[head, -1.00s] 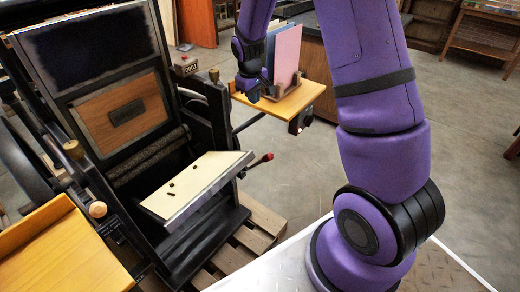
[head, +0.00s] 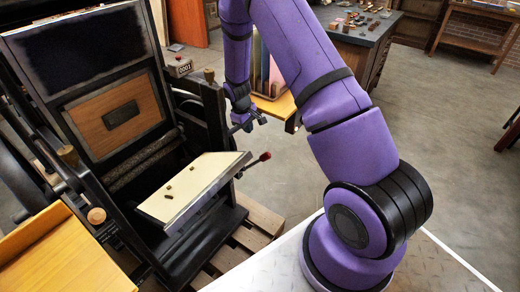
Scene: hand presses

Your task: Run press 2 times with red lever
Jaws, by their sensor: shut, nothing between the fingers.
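The press (head: 118,150) is a dark iron hand press on the left, with its tilted cream-coloured bed (head: 190,190) facing up. The red lever (head: 265,156) shows as a red knob on a thin rod at the bed's right side. My gripper (head: 247,124) is shut and empty, above and a little left of the red knob and apart from it in the picture. Its fingertips are small and dark. A small counter box (head: 182,68) stands on top of the press's right side; it seems to read 0001.
A yellow side shelf (head: 278,106) with upright boards in a rack (head: 262,72) is partly hidden behind my arm. A yellow tray (head: 50,255) is at the lower left. A wooden pallet (head: 255,225) lies under the press. A workbench (head: 360,38) stands behind.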

